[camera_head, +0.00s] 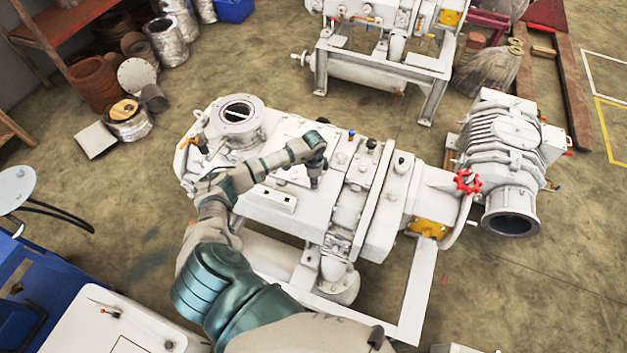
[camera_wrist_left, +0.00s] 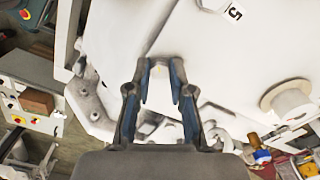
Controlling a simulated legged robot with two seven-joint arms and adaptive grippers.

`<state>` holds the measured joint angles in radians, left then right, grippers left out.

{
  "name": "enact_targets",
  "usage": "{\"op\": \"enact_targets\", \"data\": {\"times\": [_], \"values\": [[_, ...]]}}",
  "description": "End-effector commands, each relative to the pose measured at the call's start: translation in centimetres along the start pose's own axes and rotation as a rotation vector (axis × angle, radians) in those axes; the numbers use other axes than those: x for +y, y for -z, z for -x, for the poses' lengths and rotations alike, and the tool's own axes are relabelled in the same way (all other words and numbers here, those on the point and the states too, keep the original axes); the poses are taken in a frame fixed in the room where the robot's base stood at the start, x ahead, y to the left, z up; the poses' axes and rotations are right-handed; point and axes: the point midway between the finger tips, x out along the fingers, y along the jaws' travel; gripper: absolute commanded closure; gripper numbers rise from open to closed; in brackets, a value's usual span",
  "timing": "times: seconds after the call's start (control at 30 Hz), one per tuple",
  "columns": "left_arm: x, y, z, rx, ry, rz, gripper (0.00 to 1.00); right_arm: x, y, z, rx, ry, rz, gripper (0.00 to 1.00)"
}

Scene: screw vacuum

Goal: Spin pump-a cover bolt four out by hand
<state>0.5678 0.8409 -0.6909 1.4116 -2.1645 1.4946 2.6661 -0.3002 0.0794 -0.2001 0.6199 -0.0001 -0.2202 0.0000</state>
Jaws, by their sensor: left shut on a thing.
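The white pump (camera_head: 270,165) lies across the middle of the head view, with a round port on top at its left end. My left gripper (camera_head: 314,184) points down onto the pump's top cover. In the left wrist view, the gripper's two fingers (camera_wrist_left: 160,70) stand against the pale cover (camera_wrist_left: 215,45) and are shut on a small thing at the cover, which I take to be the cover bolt. The fingers hide most of it, so its number and how far it is out cannot be told. My right gripper is not in view.
A red handwheel (camera_head: 467,182) and a finned grey-white unit (camera_head: 505,135) stand to the right. A second white machine (camera_head: 375,60) is behind. Metal cans (camera_head: 170,40) and a rusty shelf (camera_head: 60,25) are at the upper left.

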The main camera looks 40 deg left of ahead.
Motion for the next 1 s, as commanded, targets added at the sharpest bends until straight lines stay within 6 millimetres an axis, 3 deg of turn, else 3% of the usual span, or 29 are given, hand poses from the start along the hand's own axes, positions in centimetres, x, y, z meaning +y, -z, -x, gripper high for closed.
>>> {"op": "enact_targets", "data": {"times": [0.03, 0.07, 0.13, 0.17, 0.57, 0.67, 1.0], "values": [[0.3, -0.1, -0.4, -0.004, -0.006, -0.002, 1.0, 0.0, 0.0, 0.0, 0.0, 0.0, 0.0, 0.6], [0.3, -0.1, -0.4, -0.003, -0.006, -0.002, 0.73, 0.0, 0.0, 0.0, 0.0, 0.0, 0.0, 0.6], [0.2, 0.0, -0.3, -0.003, -0.006, -0.002, 0.56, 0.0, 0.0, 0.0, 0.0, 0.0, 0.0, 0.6], [0.2, 0.0, -0.3, -0.003, -0.005, -0.002, 0.53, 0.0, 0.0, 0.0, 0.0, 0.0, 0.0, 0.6], [0.1, 0.0, 0.4, 0.0, 0.0, -0.001, 0.53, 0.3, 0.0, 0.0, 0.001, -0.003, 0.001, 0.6], [0.0, 0.0, 1.7, 0.001, 0.001, -0.001, 0.53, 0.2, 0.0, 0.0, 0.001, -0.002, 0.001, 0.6], [-0.1, 0.1, 9.0, 0.0, 0.0, -0.003, 0.53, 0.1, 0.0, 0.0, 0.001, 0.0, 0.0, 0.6]]}}
